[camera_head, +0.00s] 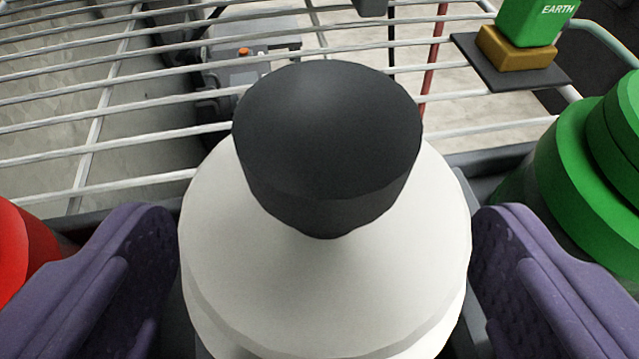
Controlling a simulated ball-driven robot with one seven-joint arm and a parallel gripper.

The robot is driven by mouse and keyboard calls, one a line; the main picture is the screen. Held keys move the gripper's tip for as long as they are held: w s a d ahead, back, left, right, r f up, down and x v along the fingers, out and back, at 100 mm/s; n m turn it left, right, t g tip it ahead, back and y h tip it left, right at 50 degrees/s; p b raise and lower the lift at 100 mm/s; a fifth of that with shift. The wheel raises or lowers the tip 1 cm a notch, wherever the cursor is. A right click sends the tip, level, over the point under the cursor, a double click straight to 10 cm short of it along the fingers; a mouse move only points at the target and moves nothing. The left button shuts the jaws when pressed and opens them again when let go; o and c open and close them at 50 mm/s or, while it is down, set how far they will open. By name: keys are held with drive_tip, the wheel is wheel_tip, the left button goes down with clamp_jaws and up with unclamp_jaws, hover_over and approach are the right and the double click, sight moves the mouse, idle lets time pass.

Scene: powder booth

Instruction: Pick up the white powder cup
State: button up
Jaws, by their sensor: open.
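The white powder cup (330,285) fills the middle of the head camera view, upright, with a rounded white body and a black top (325,130). My gripper (325,270) has its two purple fingers on either side of the cup's white body. The fingers are open, with a narrow gap visible on the left side and the right finger close to the cup's edge. I cannot tell whether either finger touches it. The cup's base is out of view below.
A red object (25,250) stands at the left, beyond the left finger. A green rounded object (585,165) stands close at the right. A white wire rack (110,100) lies behind. A green box marked EARTH (535,20) sits on a brown block (515,48) at the upper right.

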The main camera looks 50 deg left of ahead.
drive_tip(key=c, duration=1)
